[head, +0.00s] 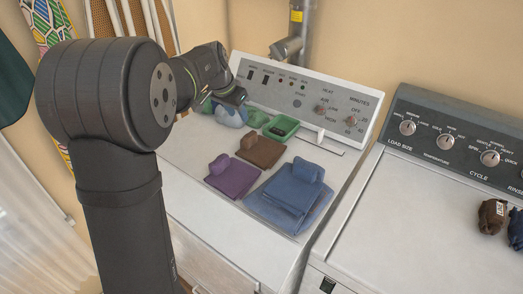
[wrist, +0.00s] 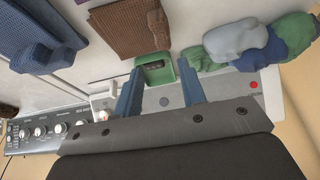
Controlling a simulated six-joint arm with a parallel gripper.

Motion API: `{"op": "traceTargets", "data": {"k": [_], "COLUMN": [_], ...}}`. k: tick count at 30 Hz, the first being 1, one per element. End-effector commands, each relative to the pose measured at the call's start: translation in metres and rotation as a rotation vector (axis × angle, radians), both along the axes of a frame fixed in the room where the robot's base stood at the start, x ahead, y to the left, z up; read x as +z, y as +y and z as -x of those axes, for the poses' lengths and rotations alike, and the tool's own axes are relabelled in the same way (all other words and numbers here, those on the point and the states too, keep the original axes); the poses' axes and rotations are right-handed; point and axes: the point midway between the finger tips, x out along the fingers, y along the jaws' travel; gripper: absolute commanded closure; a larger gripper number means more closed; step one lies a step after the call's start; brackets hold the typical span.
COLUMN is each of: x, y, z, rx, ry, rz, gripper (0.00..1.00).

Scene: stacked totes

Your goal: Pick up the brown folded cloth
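In the head view my gripper (head: 235,97) is near the control panel, fingers indistinct.
The green tray (head: 281,127) holds a dark item. Grey, blue and green bundles (head: 230,115) lie left of it. A purple folded cloth (head: 232,178) and blue folded cloth (head: 292,195) lie in front. The control panel (head: 310,98) rises behind. A second machine (head: 420,225) stands right.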

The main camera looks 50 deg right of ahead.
Motion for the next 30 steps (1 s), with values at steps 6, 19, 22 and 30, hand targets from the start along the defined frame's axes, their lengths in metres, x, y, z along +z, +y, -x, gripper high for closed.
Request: {"op": "traceTargets", "data": {"k": [6, 19, 22, 30], "x": [-0.046, -0.08, -0.092, -0.119], "y": [-0.018, -0.033, -0.038, -0.051], "z": [0.001, -0.001, -0.002, -0.003], "rx": [-0.001, 0.0, -0.001, -0.001], "ry": [0.003, 0.001, 0.001, 0.0], "rz": [-0.004, -0.003, -0.003, -0.002], "gripper": [0.63, 0.63, 0.63, 0.63]}}
